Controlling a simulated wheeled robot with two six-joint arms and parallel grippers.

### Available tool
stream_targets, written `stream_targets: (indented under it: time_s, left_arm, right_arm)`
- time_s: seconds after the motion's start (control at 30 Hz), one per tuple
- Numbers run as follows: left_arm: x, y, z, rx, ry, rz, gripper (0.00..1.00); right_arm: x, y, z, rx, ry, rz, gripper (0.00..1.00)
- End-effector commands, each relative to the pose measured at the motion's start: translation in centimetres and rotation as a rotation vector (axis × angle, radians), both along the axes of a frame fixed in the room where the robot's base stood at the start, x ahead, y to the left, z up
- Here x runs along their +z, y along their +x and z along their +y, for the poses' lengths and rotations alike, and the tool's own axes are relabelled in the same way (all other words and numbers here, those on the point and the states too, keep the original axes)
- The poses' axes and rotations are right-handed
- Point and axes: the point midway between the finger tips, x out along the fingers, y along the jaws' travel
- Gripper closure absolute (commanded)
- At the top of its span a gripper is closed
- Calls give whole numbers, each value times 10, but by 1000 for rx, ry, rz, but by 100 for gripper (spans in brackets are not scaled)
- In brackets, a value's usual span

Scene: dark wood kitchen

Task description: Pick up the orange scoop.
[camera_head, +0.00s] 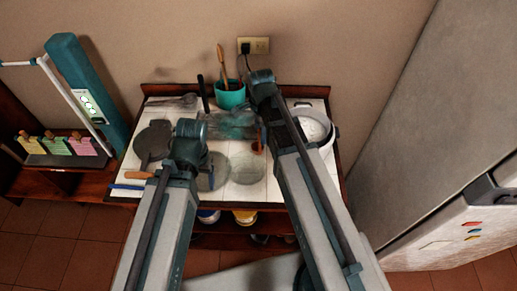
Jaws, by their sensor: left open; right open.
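A small orange-brown piece (257,148), probably the orange scoop, shows on the white tiled counter (150,115) beside my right forearm; its full shape is not clear. My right gripper (259,130) is open and seems to be just above it, partly hidden by my arm. My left gripper (207,163) is open over the middle of the counter, mostly hidden behind my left wrist. I cannot tell whether either gripper touches anything.
A teal pot (230,95) with wooden utensils stands at the back. A white pot (314,125) is at right, a dark pan (153,141) at left. A blurred teal, see-through shape (230,123) lies mid-counter. A fridge (440,110) stands at right.

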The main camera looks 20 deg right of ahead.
Motion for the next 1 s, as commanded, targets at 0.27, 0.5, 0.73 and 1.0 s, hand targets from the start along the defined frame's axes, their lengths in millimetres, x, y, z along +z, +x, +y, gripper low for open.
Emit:
stream_targets:
  time_s: [0.27,0.5,0.73,1.0]
  left_arm:
    - [-18,0,0,1,0,0,24]
    - [-17,0,0,1,0,0,24]
    - [-17,0,0,1,0,0,24]
    - [-17,0,0,1,0,0,24]
  right_arm:
    - [-18,0,0,0,0,0,45]
    - [-17,0,0,0,0,0,65]
    - [-17,0,0,0,0,0,100]
    - [-17,0,0,0,0,0,100]
